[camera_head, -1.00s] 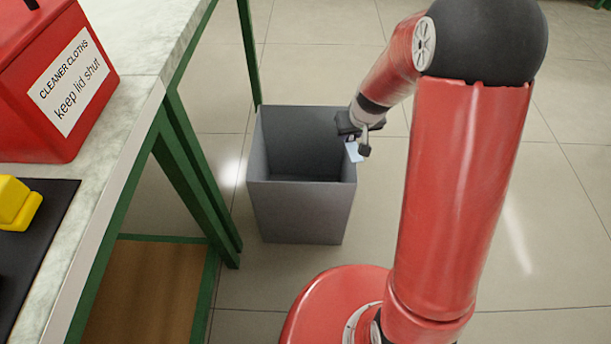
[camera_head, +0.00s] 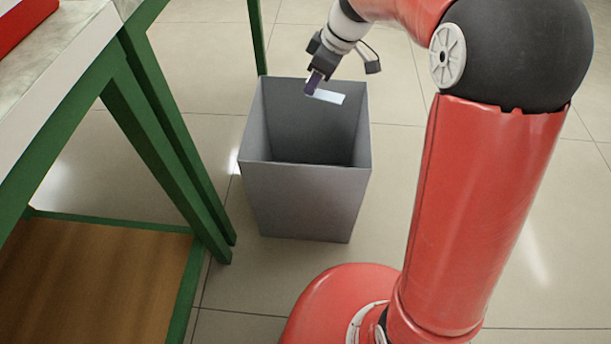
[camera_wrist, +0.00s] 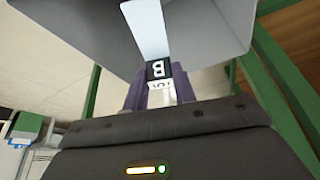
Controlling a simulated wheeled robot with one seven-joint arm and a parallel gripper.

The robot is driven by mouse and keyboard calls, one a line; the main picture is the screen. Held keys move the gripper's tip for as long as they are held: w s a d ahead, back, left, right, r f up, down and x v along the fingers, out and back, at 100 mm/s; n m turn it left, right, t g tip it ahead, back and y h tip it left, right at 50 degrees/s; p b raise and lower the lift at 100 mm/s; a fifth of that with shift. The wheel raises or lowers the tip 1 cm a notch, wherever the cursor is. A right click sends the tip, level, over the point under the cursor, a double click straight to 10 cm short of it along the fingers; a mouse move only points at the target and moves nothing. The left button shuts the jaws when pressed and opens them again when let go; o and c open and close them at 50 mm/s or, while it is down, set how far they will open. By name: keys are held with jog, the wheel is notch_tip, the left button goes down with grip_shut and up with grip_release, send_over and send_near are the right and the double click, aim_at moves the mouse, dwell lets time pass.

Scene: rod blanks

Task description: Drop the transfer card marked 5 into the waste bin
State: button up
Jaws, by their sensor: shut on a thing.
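The waste bin (camera_head: 305,195) is a grey, open-topped square box standing on the floor. My gripper (camera_head: 314,84) is over the bin's opening, towards its back. It is shut on the transfer card (camera_head: 328,97), a pale blue-white strip that sticks out to the right over the opening. In the wrist view the card (camera_wrist: 147,28) runs out from between the purple fingers (camera_wrist: 159,93), with the grey bin (camera_wrist: 215,22) behind it. A black patch with a white character, perhaps a B, shows near the fingers. A mark below it is too small to read surely.
A workbench with green legs (camera_head: 170,150) and a wooden lower shelf (camera_head: 90,275) stands just left of the bin. A red box (camera_head: 22,22) shows in part on its pale top. The tiled floor (camera_head: 400,110) behind and right of the bin is clear.

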notch_tip(320, 180, down, 2)
jog(key=shift+f+b, duration=0.25)
jog(key=shift+b, duration=0.25)
jog(key=o, duration=0.9)
jog(key=p+v, duration=0.1)
jog(key=v, duration=0.5)
jog(key=shift+d+r, duration=0.1)
jog(key=shift+r, duration=0.25)
jog(key=shift+d+r+p, duration=0.2)
jog(key=shift+r+p, duration=0.1)
jog(key=shift+r, duration=0.25)
